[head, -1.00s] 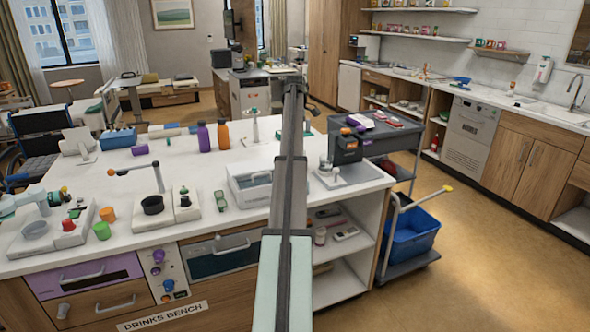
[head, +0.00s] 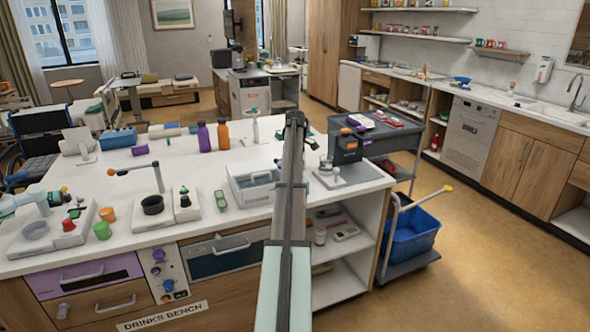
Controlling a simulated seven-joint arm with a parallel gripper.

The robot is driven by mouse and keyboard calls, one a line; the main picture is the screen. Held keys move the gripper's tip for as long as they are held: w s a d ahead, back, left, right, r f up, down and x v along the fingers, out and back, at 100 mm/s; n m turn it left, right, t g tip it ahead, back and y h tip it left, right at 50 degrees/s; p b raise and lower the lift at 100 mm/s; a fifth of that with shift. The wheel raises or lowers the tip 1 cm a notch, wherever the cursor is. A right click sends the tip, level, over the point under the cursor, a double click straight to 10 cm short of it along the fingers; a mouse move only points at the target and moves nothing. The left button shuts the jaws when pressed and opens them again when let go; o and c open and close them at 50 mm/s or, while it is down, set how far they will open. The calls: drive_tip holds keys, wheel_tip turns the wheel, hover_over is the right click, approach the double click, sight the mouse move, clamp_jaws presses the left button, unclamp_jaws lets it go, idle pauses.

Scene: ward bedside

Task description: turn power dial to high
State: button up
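A narrow white control panel (head: 163,271) is set in the front of the drinks bench, between a purple drawer and a dark-windowed oven. My arm reaches up the middle of the view and ends over the far side of the bench top. My gripper (head: 312,143) is small and mostly hidden at its end, to the right of and well beyond the panel; its fingers cannot be made out.
The bench top (head: 215,220) holds a black pot, a white bin (head: 252,188), bottles and several cups. The oven handle (head: 232,249) and drawer handles stick out near the panel. A grey cart (head: 385,140) and a blue bucket (head: 413,230) stand to the right.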

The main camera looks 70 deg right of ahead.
drive_tip(key=c, duration=1)
drive_tip(key=shift+c, duration=0.2)
drive_tip(key=shift+m, duration=0.3)
drive_tip(key=m, duration=1.1)
drive_tip(key=shift+a+f+m, duration=0.1)
drive_tip(key=shift+m, duration=0.3)
drive_tip(key=m, duration=1.1)
drive_tip(key=shift+w, duration=0.1)
drive_tip(key=shift+m, duration=0.3)
